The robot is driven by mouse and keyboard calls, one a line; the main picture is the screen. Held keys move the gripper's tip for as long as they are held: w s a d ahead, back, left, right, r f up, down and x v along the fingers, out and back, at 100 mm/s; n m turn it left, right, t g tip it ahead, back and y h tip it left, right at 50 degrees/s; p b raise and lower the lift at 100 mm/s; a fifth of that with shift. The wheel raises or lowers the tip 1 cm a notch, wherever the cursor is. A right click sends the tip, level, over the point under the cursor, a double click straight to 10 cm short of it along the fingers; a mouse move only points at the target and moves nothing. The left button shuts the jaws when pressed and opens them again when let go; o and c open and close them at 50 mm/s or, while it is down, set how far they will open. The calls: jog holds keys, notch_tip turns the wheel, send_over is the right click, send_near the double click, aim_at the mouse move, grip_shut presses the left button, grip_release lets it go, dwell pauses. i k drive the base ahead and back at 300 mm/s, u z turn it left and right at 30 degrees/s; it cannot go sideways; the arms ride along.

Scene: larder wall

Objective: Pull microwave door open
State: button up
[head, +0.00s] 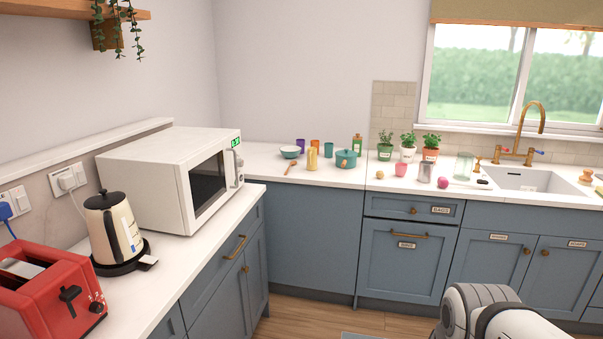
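The white microwave (165,178) stands on the left counter, its front turned to the right. Its door (207,183) has a dark window and looks shut. A pale upright handle (239,170) sits at the door's far edge, below a small green display (236,142). My gripper is not in view. Only a white and dark rounded part of my arm shows at the bottom right, well away from the microwave.
A cream kettle (113,228) and a red toaster (48,296) stand nearer on the left counter (183,262). The floor (325,316) before the cabinets looks clear.

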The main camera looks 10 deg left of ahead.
aim_at(204, 177)
jog(key=u, duration=0.65)
jog(key=i, duration=1.95)
jog(key=u, duration=0.8)
jog(key=k, duration=0.75)
jog(key=u, duration=0.2)
jog(key=i, duration=0.85)
jog(key=z, duration=0.1)
